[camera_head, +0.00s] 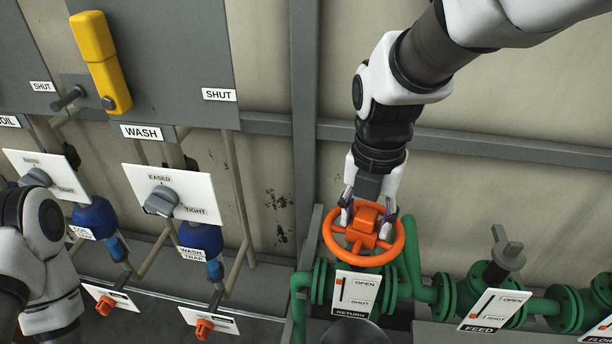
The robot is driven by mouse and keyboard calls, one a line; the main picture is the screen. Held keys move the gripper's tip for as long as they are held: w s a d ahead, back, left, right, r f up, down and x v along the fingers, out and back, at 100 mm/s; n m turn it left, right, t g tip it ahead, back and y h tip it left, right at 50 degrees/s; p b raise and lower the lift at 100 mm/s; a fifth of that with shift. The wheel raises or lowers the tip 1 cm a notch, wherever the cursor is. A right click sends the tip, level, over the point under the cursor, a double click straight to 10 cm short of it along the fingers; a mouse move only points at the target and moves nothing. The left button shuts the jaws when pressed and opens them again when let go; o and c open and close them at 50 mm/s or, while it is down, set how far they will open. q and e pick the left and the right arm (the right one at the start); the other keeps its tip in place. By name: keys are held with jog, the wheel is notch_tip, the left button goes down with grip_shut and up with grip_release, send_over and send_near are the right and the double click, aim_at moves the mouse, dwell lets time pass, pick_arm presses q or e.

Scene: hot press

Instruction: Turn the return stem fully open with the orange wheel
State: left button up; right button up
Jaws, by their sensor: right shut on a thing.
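The orange wheel (395,243) sits on the green return pipework, above the white plate labelled RETURN (352,311). The stem under the hub is hidden. My left arm shows at the lower left; its gripper is out of view.
At left are a yellow lever (100,62), grey WASH knob (161,200) and blue traps (201,240). A dark vertical post (304,120) rises behind.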

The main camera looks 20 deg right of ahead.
jog(key=o, duration=0.8)
jog(key=shift+o, duration=0.2)
